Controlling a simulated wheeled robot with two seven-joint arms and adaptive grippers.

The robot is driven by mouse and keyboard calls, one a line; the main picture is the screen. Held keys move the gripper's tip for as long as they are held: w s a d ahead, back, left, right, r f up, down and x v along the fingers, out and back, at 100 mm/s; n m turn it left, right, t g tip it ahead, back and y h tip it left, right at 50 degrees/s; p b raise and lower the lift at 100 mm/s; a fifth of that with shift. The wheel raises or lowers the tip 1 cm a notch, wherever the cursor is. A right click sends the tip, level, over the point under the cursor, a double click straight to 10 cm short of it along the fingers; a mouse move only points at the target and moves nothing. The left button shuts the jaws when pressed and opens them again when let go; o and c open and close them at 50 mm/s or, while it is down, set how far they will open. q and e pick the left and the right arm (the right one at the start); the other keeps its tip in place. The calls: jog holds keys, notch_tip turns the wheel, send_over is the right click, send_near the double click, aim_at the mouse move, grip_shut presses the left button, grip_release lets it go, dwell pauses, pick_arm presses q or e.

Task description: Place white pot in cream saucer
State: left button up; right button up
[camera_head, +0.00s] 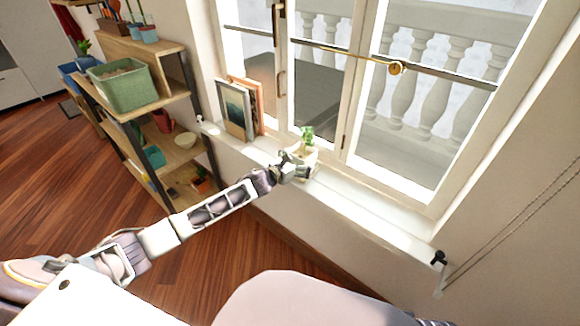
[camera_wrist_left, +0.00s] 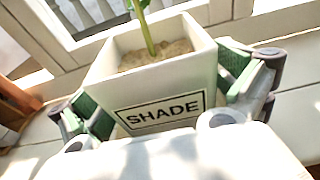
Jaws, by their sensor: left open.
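The white pot (camera_head: 309,153), with a green plant in it, stands on the windowsill in the head view. In the left wrist view the white pot (camera_wrist_left: 160,97) is square, with sandy soil and a "SHADE" label. My left gripper (camera_head: 296,168) is at the pot; in the left wrist view its fingers (camera_wrist_left: 165,95) are open, one on each side of the pot. I cannot tell whether they touch it. A round cream dish, which looks like the cream saucer (camera_head: 185,140), sits on a middle shelf at the left. My right gripper is out of view.
Several books (camera_head: 236,110) lean on the sill left of the pot. The sill (camera_head: 375,215) is clear to the right. The wooden shelf unit (camera_head: 163,105) at the left holds a green bin (camera_head: 122,88) and small pots. The window is behind the pot.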

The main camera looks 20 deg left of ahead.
aim_at(294, 163)
pick_arm(q)
jog(key=shift+p+v, duration=0.35)
jog(key=shift+v, duration=2.65)
jog(key=shift+p+v, duration=0.4)
jog(key=shift+v, duration=0.5)
jog(key=shift+p+v, duration=0.35)
jog(key=shift+v, duration=1.8)
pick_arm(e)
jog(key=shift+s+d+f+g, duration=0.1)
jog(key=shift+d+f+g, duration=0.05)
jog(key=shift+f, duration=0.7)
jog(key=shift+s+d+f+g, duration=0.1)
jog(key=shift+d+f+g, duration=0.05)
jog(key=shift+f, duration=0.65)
